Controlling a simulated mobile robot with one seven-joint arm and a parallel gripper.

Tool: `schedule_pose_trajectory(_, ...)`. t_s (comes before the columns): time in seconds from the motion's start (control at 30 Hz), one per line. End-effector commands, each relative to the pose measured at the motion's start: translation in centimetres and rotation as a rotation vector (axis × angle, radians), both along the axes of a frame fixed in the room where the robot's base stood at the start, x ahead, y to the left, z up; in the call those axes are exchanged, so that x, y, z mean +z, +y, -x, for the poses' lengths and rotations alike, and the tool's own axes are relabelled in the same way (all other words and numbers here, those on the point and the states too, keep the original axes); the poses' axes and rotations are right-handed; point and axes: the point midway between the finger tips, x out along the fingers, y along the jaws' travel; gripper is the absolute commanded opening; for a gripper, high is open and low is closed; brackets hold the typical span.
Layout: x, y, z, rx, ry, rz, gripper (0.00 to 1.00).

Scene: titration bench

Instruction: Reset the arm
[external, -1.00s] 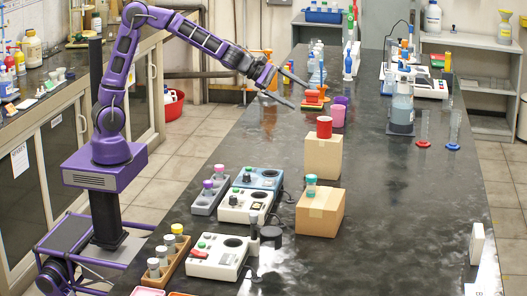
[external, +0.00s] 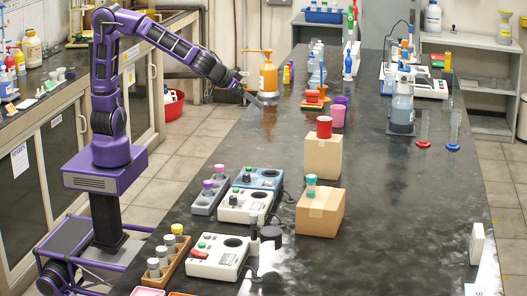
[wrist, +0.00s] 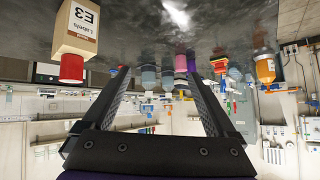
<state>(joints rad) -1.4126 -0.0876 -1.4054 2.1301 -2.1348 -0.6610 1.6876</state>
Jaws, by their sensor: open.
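My gripper (external: 262,97) is at the end of the purple arm, above the left side of the black bench in the external view. In the wrist view my gripper (wrist: 158,100) shows two dark fingers spread wide apart, with nothing held between them. The arm reaches out from its column at the left and is bent at the elbow. An orange pump bottle (external: 268,72) stands on the bench just behind the gripper in the external view.
Cardboard boxes (external: 320,211) stand mid-bench, one bearing a red container (external: 324,127). Small devices (external: 218,257) and a tube rack (external: 172,262) fill the near left. The right front is mostly clear.

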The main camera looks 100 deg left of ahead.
Motion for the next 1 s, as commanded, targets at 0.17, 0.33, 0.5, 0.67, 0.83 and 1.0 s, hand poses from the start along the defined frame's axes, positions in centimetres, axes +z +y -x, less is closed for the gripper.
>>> schedule_pose_trajectory(0.17,-0.3,-0.4,1.3,-0.095,0.146,-0.173,0.92)
schedule_pose_trajectory(0.33,1.4,-1.7,-0.1,-0.194,0.088,-0.268,0.92)
schedule_pose_trajectory(0.5,3.2,-3.5,-1.5,-0.283,-0.010,-0.298,0.92)
schedule_pose_trajectory(0.67,5.1,-6.1,-2.4,-0.395,-0.102,-0.307,0.92)
schedule_pose_trajectory(0.83,7.3,-10.9,-2.2,-0.587,-0.193,-0.271,0.92)
schedule_pose_trajectory(1.0,8.3,-15.9,1.3,-0.789,-0.191,-0.161,0.92)
